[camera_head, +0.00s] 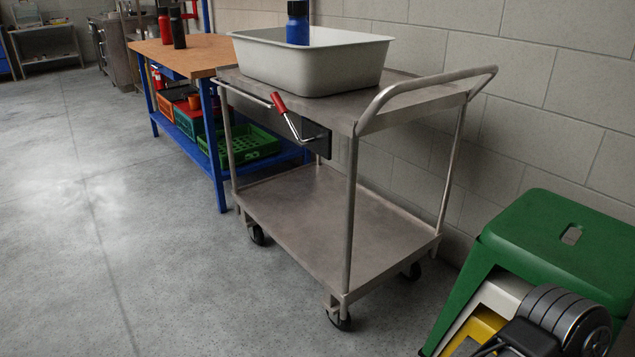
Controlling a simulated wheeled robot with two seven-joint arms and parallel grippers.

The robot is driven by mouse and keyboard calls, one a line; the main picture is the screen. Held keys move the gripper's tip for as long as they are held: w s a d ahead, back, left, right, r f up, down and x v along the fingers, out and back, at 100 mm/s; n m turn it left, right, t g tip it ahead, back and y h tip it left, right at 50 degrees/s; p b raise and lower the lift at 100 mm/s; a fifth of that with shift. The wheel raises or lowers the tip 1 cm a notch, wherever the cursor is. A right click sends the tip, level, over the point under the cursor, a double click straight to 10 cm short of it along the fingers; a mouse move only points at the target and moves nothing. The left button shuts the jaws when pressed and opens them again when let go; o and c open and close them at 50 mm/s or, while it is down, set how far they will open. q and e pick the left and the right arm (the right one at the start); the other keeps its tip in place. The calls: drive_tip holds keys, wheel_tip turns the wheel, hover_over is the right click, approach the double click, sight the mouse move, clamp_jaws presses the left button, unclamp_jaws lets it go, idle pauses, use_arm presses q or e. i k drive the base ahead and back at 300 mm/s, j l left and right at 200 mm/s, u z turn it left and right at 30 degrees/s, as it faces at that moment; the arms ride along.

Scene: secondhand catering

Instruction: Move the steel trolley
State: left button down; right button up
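The steel trolley (335,220) stands upright on its castors in the middle of the head view, lengthwise near the block wall. It has two shelves and a curved tubular push handle (425,88) at its right, near end. A large pale tub (300,72) sits on the top shelf, with a blue, black-topped bottle (298,25) standing in it. A lever with a red grip (279,102) is at the trolley's front side. The lower shelf is empty. Neither gripper's fingers show. A dark ribbed part at the lower right may be my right arm.
A blue-framed workbench (217,140) with a wooden top stands just beyond the trolley's left end, holding crates below and red and black bottles above. Stacked stools, green on top (555,245), stand at the right. The concrete floor (110,230) at the left is clear.

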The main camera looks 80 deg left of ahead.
sight(351, 239)
drive_tip(key=k+j, duration=0.25)
drive_tip(key=j, duration=0.4)
drive_tip(key=k+j, duration=0.3)
drive_tip(key=j, duration=0.35)
drive_tip(key=k+j, duration=0.25)
drive_tip(key=j, duration=0.45)
drive_tip(key=k+j, duration=0.3)
drive_tip(key=j, duration=0.35)
drive_tip(key=k+j, duration=0.25)
drive_tip(key=j, duration=0.4)
drive_tip(key=k+j, duration=0.3)
drive_tip(key=j, duration=0.35)
drive_tip(key=k+j, duration=0.25)
drive_tip(key=j, duration=0.45)
drive_tip(key=k+j, duration=0.3)
drive_tip(key=j, duration=0.35)
